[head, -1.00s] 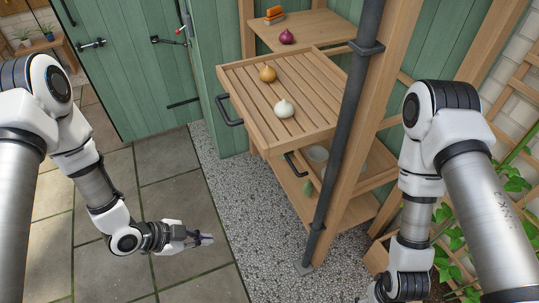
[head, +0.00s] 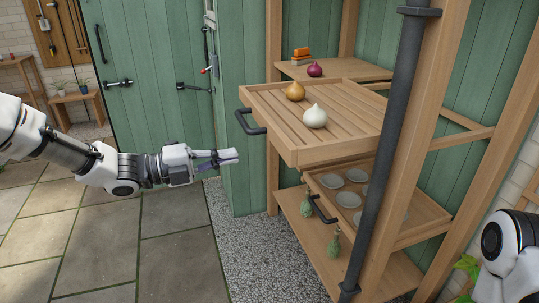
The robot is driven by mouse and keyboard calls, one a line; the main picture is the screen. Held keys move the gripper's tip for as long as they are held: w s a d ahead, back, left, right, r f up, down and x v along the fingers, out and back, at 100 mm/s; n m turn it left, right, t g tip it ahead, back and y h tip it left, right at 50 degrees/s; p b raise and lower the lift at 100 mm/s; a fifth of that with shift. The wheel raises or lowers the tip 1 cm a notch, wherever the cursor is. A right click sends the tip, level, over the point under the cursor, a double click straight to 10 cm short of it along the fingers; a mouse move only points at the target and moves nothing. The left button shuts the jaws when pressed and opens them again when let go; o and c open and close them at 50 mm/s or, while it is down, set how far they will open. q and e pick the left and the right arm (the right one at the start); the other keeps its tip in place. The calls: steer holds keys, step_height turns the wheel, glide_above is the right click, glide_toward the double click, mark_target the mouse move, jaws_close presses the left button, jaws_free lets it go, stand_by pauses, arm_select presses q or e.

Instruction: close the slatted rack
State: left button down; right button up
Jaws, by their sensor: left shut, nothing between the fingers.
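The slatted rack (head: 340,115) is a wooden pull-out tray in a wooden shelf unit, and it sticks out toward the left. A yellow onion (head: 295,91) and a white onion (head: 315,116) lie on its slats. Its dark handle (head: 249,122) is on the left front edge. My left gripper (head: 228,156) is shut and empty, a little left of and below that handle, apart from it. My right gripper is out of view; only part of my right arm shows at the lower right.
Below the rack, a drawer with several pale bowls (head: 349,199) and a dark handle (head: 322,211) is partly out. A dark pipe (head: 392,140) stands before the unit. A red onion (head: 315,70) lies on the shelf above. Paved floor at left is clear.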

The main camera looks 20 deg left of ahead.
mark_target(281, 148)
arm_select(q)
steer(key=x, duration=0.9)
steer(key=shift+w+d, duration=0.2)
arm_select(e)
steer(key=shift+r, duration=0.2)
